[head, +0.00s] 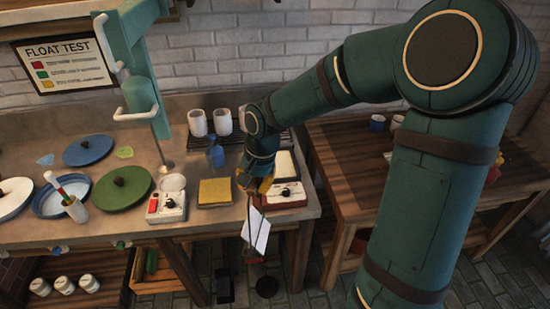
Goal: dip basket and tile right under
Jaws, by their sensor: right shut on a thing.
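My right gripper (256,183) is shut at the front edge of the workbench, beside the red and white box with a dial. A thin dark wire frame, apparently the dip basket (247,222), hangs down from it. A white tile (258,231) hangs tilted with the basket, in the air just past the bench's front edge. The gripper's fingers and the basket's upper end are partly hidden by its own body. A blue basin (48,208) with pale liquid stands at the left of the bench. My left gripper is not in view.
On the bench (190,230) are a green lid (120,205), a yellow sponge (215,191), a white box with a red switch (166,207), the red and white box (283,198), a blue bottle (216,154) and white cups (197,122). A teal post (150,75) stands behind.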

